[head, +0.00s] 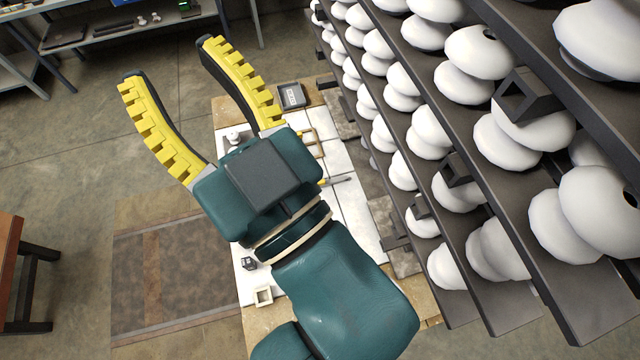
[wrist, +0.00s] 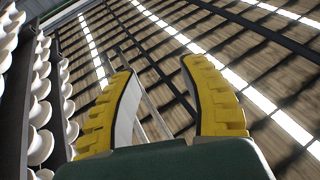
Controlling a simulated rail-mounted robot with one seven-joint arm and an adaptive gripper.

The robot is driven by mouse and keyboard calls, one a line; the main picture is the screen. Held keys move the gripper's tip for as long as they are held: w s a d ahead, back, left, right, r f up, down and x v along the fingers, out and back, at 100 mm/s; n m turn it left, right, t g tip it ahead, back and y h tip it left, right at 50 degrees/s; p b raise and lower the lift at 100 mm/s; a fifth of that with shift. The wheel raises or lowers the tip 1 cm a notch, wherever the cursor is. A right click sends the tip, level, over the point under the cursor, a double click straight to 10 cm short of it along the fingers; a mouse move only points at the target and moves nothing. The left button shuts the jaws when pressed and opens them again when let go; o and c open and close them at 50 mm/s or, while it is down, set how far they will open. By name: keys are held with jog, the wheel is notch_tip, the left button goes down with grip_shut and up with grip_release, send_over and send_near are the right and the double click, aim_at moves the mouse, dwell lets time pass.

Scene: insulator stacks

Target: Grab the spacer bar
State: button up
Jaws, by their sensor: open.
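My gripper (head: 172,60) is open and empty, its two yellow-padded fingers spread wide apart. In the head view it is raised over the left part of the white-topped table (head: 355,215), and its fingers reach past the table toward the floor side. The wrist view also shows the open gripper (wrist: 160,70), with nothing between the fingers. I cannot tell for sure which thing is the spacer bar. A light wooden frame-like piece (head: 311,136) and a thin yellow and grey tool (head: 338,181) lie on the table. My gripper and arm hide part of the table.
Racks of white insulators (head: 480,50) fill the right side, close to the table. A dark labelled box (head: 291,97), a small dark block (head: 248,263) and a pale square ring (head: 263,295) are on the table. A shelf (head: 130,35) stands far left.

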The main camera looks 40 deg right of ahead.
dwell(0.3)
jog(key=o, duration=0.8)
jog(key=shift+c, duration=0.2)
